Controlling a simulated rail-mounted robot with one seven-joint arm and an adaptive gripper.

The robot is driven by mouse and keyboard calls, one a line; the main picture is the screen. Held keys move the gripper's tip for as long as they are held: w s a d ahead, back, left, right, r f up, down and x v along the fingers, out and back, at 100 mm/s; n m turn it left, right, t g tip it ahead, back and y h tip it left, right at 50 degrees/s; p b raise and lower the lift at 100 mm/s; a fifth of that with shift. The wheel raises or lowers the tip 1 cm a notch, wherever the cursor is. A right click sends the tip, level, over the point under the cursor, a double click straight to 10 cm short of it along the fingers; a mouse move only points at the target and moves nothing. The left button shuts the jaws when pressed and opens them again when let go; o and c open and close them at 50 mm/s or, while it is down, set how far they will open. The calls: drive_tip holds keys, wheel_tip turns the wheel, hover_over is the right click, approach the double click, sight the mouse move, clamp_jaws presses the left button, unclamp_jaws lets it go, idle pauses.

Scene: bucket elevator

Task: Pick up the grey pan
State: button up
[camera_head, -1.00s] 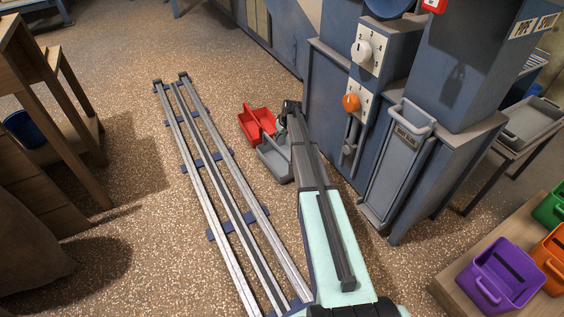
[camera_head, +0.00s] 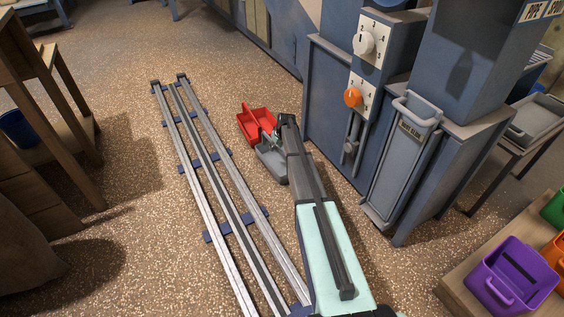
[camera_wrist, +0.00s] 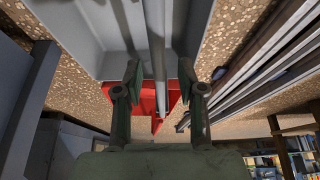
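The grey pan (camera_head: 271,164) sits on the speckled floor beside the red pan, partly hidden by my arm in the head view. In the wrist view the grey pan (camera_wrist: 90,30) fills the top, close up. A long grey bar, seemingly its handle (camera_wrist: 155,45), runs between my fingers. My gripper (camera_wrist: 160,80) is open, with one finger on each side of the bar and gaps visible. In the head view my gripper (camera_head: 276,141) is small and low over the pan, mostly hidden by my arm.
A red pan (camera_head: 255,122) touches or nearly touches the grey one; it also shows in the wrist view (camera_wrist: 152,98). Rails (camera_head: 215,180) run along the left. The blue machine (camera_head: 335,105) with dials stands on the right. Purple bin (camera_head: 520,270) at lower right.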

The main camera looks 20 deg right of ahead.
clamp_jaws()
drive_tip(key=shift+r, duration=0.1)
drive_tip(key=shift+r, duration=0.1)
